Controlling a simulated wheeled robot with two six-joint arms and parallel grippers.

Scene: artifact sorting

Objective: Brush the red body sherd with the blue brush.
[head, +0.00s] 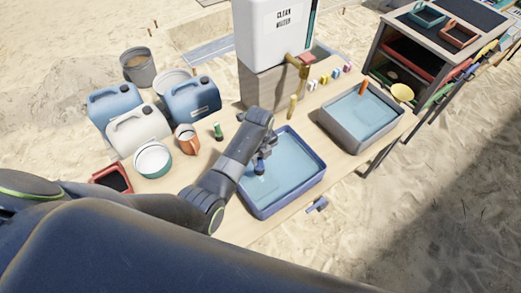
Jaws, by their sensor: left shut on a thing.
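My left gripper (264,155) reaches over the blue basin (292,193) of water from the left. It points down and is shut on a small dark thing (259,170), which is mostly hidden and too small to identify. I cannot tell whether that thing touches the water. A small blue object (317,206) shows by the front edge of the table, right of the basin; I cannot tell whether it is the blue brush. I cannot make out the red body sherd. My right gripper is not in view.
A grey basin (338,133) of water stands on the table (223,157) at the right. A brown jug (186,139), a green-handled brush (218,131), a white-and-teal bowl (153,160) and a red tray (112,178) stand left. The water tank (271,40) and several jerrycans (140,129) stand behind.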

